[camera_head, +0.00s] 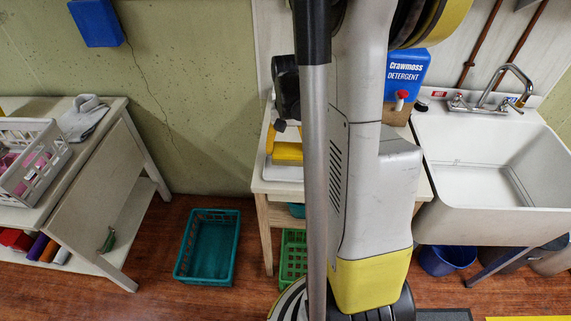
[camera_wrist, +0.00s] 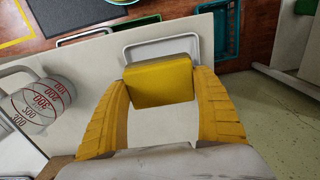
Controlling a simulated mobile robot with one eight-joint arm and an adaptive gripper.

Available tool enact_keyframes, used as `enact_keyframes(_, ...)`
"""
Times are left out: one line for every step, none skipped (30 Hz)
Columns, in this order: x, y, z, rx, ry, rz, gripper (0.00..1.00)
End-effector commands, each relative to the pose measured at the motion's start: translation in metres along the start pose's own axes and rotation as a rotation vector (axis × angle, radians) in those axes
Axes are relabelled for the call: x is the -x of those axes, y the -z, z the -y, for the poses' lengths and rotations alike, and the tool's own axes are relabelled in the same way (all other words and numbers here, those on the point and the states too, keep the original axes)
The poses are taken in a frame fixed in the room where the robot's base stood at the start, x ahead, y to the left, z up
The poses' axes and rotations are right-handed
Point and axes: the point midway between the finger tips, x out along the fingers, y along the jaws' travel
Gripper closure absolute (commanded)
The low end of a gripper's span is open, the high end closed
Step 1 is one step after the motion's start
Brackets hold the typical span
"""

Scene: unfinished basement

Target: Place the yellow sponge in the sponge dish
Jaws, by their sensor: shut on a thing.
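The yellow sponge (camera_wrist: 160,82) is between the two yellow fingers of my gripper (camera_wrist: 162,92) in the wrist view. The fingers are shut on its left and right sides. A shallow white dish with a raised rim (camera_wrist: 160,45), which looks like the sponge dish, lies on the pale table just beyond the sponge in that view. The sponge covers part of it, and I cannot tell whether they touch. In the head view the sponge (camera_head: 288,152) shows beside my arm, over the white dish (camera_head: 283,173). My arm hides much of this area.
A clear measuring cup (camera_wrist: 40,105) stands left of my gripper in the wrist view. A blue detergent jug (camera_head: 407,72) stands at the table's back, with a sink (camera_head: 490,190) to its right. A teal basket (camera_head: 208,246) is on the floor; a side table (camera_head: 100,150) is left.

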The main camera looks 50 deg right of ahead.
Motion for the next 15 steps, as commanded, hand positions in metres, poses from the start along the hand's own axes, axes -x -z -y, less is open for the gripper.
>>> enact_keyframes(-0.004,-0.001,0.005,0.002,0.0,0.0,0.56)
enact_keyframes(-0.004,-0.002,0.006,0.002,0.0,0.0,0.56)
enact_keyframes(-0.005,-0.002,0.007,0.001,0.0,0.0,0.56)
enact_keyframes(-0.007,-0.002,0.008,0.0,0.0,0.0,0.56)
enact_keyframes(-0.009,-0.002,0.008,0.0,0.0,0.0,0.56)
enact_keyframes(-0.014,-0.002,0.008,0.0,0.0,0.0,0.56)
enact_keyframes(-0.018,-0.002,0.008,-0.001,0.0,0.0,0.56)
enact_keyframes(-0.023,-0.002,0.008,-0.001,0.0,0.0,0.56)
enact_keyframes(-0.03,-0.002,0.008,0.0,0.0,0.0,0.56)
enact_keyframes(-0.036,-0.002,0.008,0.0,0.0,0.0,0.56)
enact_keyframes(-0.04,-0.002,0.008,0.0,0.0,0.0,0.56)
enact_keyframes(-0.044,-0.002,0.008,0.0,0.0,0.0,0.56)
enact_keyframes(-0.046,-0.002,0.008,0.0,0.0,0.0,0.56)
enact_keyframes(-0.046,-0.002,0.008,0.0,0.0,0.0,0.56)
enact_keyframes(-0.046,-0.002,0.007,0.0,0.0,0.0,0.56)
